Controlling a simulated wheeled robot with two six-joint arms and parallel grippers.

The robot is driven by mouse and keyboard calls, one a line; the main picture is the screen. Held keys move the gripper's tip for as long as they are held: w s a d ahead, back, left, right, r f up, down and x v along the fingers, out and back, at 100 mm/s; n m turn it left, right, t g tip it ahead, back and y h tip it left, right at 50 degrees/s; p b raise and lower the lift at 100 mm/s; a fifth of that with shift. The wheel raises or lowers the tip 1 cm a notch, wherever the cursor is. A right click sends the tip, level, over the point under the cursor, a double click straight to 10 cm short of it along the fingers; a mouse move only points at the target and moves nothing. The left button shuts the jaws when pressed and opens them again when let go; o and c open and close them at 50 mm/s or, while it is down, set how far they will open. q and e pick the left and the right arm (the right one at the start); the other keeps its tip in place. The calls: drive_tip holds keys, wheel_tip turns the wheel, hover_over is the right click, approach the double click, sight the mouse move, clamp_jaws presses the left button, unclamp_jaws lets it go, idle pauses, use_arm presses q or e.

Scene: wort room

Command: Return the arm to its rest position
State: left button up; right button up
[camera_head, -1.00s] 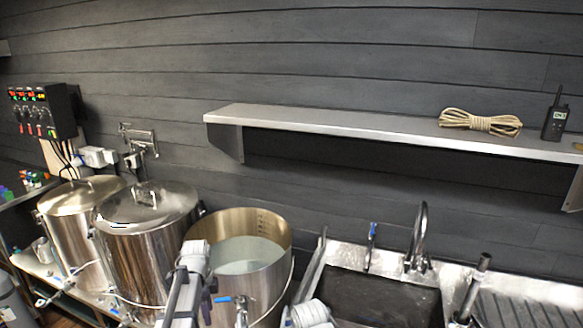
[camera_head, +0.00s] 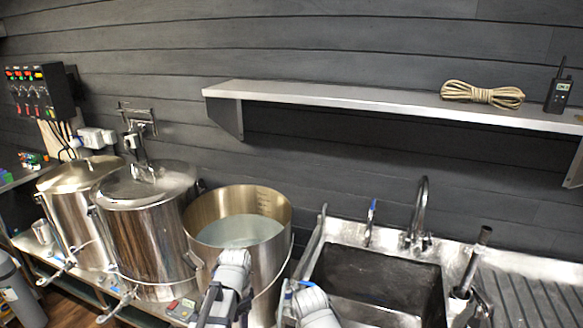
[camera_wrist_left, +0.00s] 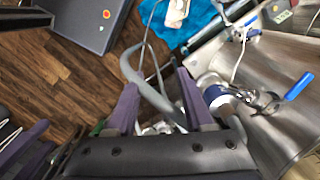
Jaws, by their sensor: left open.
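My left arm (camera_head: 232,275) shows in the head view at the bottom centre, in front of the open kettle. A grey curved tube or handle lies beyond and between the fingers; I cannot tell how far off. Nothing is seen held. My right gripper is not in view.
An open kettle (camera_head: 273,265) of liquid stands beside two lidded kettles. A sink (camera_head: 375,275) is at right, below a wall shelf (camera_head: 330,100) with rope (camera_head: 482,94) and a radio (camera_head: 559,92). A kettle valve (camera_wrist_left: 262,100) is close right of my left gripper.

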use_arm(q)
drive_tip(key=s+d+f+n+b, duration=0.5)
drive_tip(key=s+d+f+n, duration=0.1)
drive_tip(key=s, duration=0.6)
drive_tip(key=shift+d+f+n+y, duration=0.25)
drive_tip(key=shift+d+n, duration=0.25)
drive_tip(key=shift+d, duration=0.6)
